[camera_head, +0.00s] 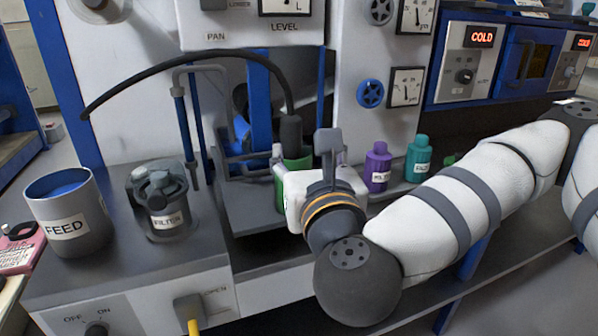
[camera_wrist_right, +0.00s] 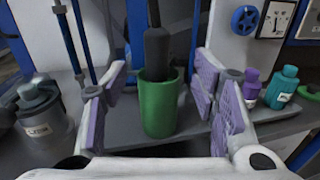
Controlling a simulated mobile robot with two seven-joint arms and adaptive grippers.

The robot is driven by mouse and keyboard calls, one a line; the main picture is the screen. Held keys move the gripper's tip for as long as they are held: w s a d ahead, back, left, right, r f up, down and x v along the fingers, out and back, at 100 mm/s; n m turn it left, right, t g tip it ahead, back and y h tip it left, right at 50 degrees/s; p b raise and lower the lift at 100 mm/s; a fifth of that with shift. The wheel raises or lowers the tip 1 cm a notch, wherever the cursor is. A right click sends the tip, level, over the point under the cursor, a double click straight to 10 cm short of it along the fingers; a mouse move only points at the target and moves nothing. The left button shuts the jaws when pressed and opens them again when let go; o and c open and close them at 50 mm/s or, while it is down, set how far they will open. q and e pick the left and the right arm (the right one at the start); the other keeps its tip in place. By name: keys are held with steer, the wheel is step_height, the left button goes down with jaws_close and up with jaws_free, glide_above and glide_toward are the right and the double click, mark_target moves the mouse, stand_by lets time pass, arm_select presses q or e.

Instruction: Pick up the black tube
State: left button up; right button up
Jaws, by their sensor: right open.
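The black tube (camera_head: 190,62) arcs in the head view from the left over to a thick dark end piece (camera_head: 291,132). That end stands upright in a green cup (camera_head: 280,190). In the right wrist view the tube's dark end (camera_wrist_right: 157,52) sits in the green cup (camera_wrist_right: 160,108), between my fingers. My right gripper (camera_head: 303,155) is open, with purple-padded fingers on either side of the cup and tube; it also shows in the right wrist view (camera_wrist_right: 160,88). I see a gap on both sides, so it holds nothing. My left gripper is not in view.
A grey FEED cup (camera_head: 68,215) and a FILTER canister (camera_head: 160,205) stand on the left counter. Purple (camera_head: 378,167) and teal (camera_head: 418,160) bottles stand right of my gripper. A grey bent pipe (camera_head: 190,110) and blue posts rise behind.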

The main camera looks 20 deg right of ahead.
steer(key=w, duration=0.3)
steer(key=w+d, duration=0.1)
steer(key=w, duration=0.7)
steer(key=shift+w+d, duration=0.15)
steer(key=shift+d, duration=0.1)
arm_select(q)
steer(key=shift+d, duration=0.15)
arm_select(e)
jaws_close()
step_height(320, 180, up, 9)
steer(key=shift+f+p, duration=0.1)
steer(key=shift+p, duration=0.3)
step_height(320, 180, up, 5)
steer(key=p, duration=0.1)
step_height(320, 180, up, 6)
steer(key=p, duration=0.2)
glide_above(293, 131)
steer(key=w, duration=0.2)
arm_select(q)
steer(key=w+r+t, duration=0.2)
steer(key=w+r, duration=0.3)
arm_select(e)
steer(key=shift+s+d+r, duration=0.1)
steer(key=shift+d+r, duration=0.05)
steer(key=shift+r, duration=2.45)
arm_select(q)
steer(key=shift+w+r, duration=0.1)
